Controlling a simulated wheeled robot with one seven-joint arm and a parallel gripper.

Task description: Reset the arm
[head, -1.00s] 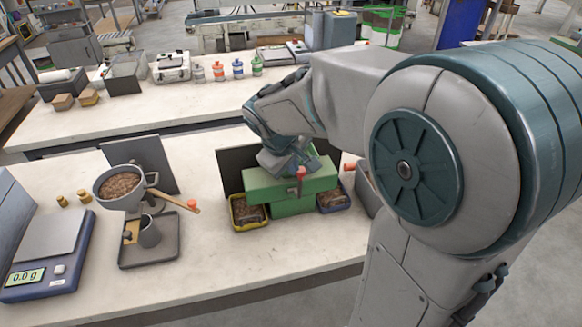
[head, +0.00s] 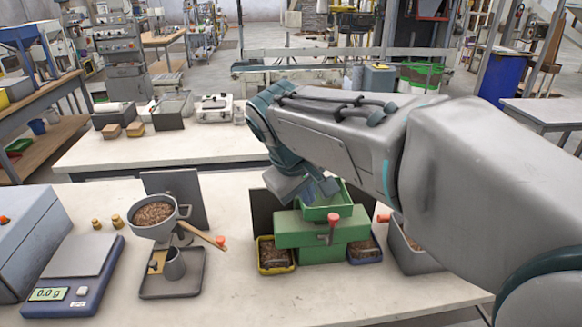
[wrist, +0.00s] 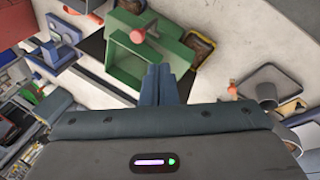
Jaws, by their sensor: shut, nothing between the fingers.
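My gripper (head: 318,191) is shut and empty. In the head view it hangs just above and behind the green machine (head: 310,235), which has a red-knobbed lever at its front. In the wrist view the closed fingers (wrist: 161,80) point toward the open green frame of the machine (wrist: 150,62). I cannot tell the exact gap between fingertips and machine. My arm reaches in from the right across the head view.
A yellow tray (head: 274,262) and a blue tray (head: 365,250) of pellets flank the machine. A pellet hopper (head: 155,226) with a wooden lever stands left, beside a scale (head: 60,293) reading 0.0 g. A grey bin (head: 408,258) is at right. Front bench surface is clear.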

